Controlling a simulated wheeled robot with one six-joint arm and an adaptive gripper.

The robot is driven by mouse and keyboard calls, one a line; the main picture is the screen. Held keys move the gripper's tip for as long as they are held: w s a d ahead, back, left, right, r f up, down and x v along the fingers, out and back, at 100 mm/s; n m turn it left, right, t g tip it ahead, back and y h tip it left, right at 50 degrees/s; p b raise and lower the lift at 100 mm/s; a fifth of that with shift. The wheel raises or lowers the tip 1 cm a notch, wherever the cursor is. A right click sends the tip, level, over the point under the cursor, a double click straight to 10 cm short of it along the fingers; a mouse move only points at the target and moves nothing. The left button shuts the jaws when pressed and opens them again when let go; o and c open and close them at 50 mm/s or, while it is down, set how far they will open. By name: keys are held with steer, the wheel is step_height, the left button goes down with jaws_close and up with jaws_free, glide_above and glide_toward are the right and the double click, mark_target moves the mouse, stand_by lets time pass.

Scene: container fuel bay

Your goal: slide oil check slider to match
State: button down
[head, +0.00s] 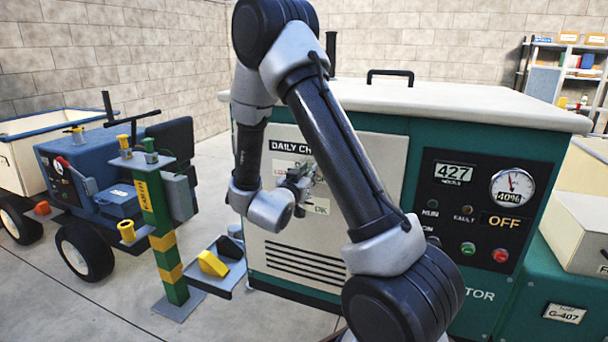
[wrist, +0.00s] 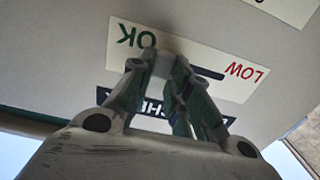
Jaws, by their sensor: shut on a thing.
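The oil check slider plate (wrist: 232,76) shows upside down in the wrist view, with green OK at left, red LOW at right and a dark slot between. It also shows in part in the head view (head: 281,168), its right side hidden by my gripper. My gripper (wrist: 165,66) is shut on the pale slider knob (wrist: 167,54), close beside the OK lettering; the fingers hide part of the knob and slot. My gripper also shows in the head view (head: 305,176). Below the slider plate is a second plate (head: 319,207) reading OK, partly covered by my arm.
The panel is on the green generator cabinet (head: 400,160), with a gauge (head: 512,187) and buttons to the right. At left are a green and yellow post (head: 160,235), a blue cart (head: 95,165) and a low step with a yellow block (head: 212,263).

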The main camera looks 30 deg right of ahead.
steer(key=c, duration=1.3)
jaws_free()
steer(key=shift+s+d, duration=0.15)
steer(key=shift+s, duration=0.05)
steer(key=v, duration=1.2)
